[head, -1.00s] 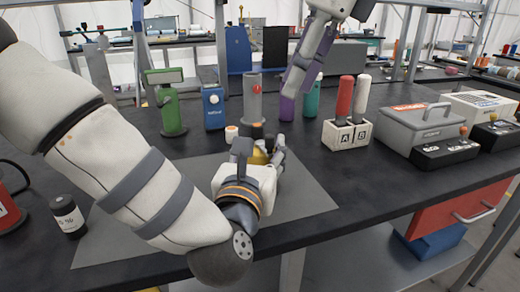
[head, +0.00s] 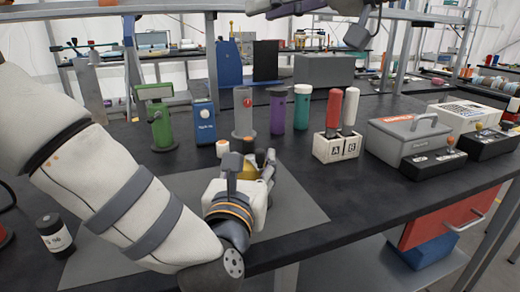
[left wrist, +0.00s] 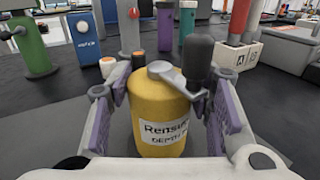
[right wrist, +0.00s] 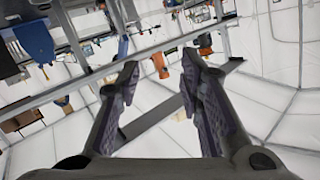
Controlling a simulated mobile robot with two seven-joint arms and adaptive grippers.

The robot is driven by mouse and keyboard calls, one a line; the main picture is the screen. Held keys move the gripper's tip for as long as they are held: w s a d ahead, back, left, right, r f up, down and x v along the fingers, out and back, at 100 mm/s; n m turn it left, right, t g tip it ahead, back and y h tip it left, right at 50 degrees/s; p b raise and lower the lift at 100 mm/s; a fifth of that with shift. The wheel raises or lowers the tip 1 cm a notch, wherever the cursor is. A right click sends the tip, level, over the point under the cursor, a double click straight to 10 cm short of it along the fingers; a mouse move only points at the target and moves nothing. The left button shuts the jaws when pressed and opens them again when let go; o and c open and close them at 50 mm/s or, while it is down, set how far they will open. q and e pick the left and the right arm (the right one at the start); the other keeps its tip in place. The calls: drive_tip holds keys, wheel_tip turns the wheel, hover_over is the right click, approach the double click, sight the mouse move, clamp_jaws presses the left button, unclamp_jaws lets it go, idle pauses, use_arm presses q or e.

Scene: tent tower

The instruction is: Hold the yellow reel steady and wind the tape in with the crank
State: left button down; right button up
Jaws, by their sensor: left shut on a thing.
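The yellow reel (head: 250,166) stands upright on the grey mat (head: 295,203), mostly hidden in the head view by my left gripper (head: 252,168). In the left wrist view the yellow reel (left wrist: 162,118) shows between the purple finger pads, with a partly readable label. My left gripper is shut on its sides. On its top a grey crank arm (left wrist: 172,77) runs right to an upright black grip (left wrist: 197,58). My right gripper (right wrist: 162,75) is open and empty, raised high. Only part of it shows at the top of the head view (head: 357,37).
Behind the mat stand a green device (head: 161,125), a blue box (head: 204,124), a grey post with a red knob (head: 243,112), and purple (head: 277,112) and teal (head: 301,107) cylinders. An A/B block (head: 337,147) stands to the right. A dark jar (head: 54,233) stands at left.

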sight(260, 150)
drive_tip(key=s+d+f+n+g+h, duration=0.2)
drive_tip(key=s+d+f+n+g, duration=0.15)
drive_tip(key=f, duration=0.35)
drive_tip(key=s+d+f+n+g+h, duration=0.2)
drive_tip(key=s+f+n+h, duration=0.15)
drive_tip(key=f, duration=0.25)
drive_tip(key=shift+m+t+y, duration=0.25)
drive_tip(key=shift+m+y, duration=0.2)
drive_tip(key=shift+m, duration=0.05)
drive_tip(key=x, duration=1)
drive_tip(key=shift+a+f, duration=0.15)
drive_tip(key=shift+f, duration=0.25)
drive_tip(key=shift+w+a+f, duration=0.1)
drive_tip(key=shift+a+f, duration=0.25)
drive_tip(key=shift+a, duration=0.05)
clamp_jaws()
